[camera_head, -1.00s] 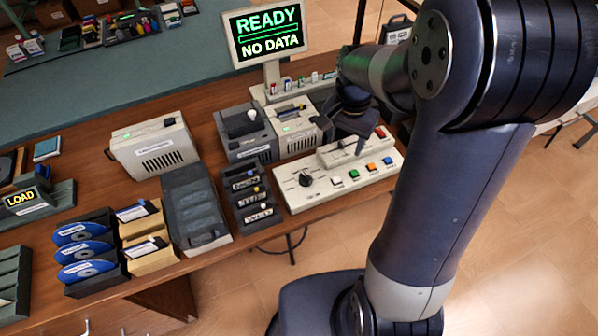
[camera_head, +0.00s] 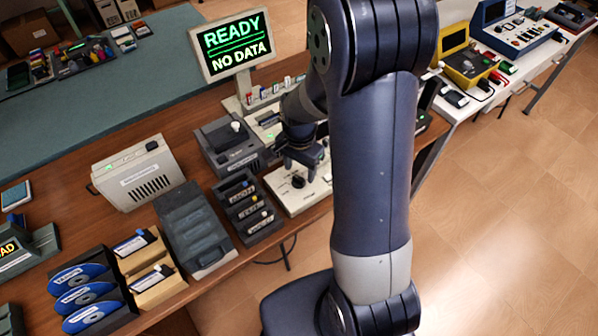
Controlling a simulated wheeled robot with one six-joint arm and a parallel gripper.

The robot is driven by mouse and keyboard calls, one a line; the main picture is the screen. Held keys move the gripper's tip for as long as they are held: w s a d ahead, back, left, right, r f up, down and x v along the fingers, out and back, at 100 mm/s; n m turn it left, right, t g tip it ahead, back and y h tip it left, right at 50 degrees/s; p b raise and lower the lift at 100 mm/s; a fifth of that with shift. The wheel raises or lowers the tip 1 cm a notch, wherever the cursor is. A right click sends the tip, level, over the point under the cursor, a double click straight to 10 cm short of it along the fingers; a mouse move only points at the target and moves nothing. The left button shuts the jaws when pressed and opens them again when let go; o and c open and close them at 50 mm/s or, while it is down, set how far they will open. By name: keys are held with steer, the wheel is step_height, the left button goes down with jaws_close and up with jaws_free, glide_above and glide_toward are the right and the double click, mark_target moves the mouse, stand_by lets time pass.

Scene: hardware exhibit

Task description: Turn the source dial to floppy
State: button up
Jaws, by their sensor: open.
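The source dial (camera_head: 298,182) is a small black knob on the left part of the cream control panel (camera_head: 284,200). My gripper (camera_head: 298,166) is open and hangs just above and behind the dial, pointing down. From this view I cannot tell whether its fingers touch the knob. The dial's markings are too small to read. My arm hides the right part of the panel, with its coloured buttons. The monitor (camera_head: 231,46) behind reads READY and NO DATA.
A rack of labelled cartridges (camera_head: 246,207) and a grey lidded case (camera_head: 195,230) stand left of the panel. Disk holders (camera_head: 85,298) are at the front left. Floor is free on the right.

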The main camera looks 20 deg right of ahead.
steer(key=shift+f, duration=1.25)
steer(key=c, duration=1)
steer(key=n+b, duration=0.1)
steer(key=n, duration=0.2)
steer(key=shift+w+n, duration=0.1)
steer(key=shift+n, duration=0.3)
steer(key=shift+a+n+b, duration=0.1)
steer(key=shift+n+b, duration=0.65)
steer(key=shift+n, duration=1.15)
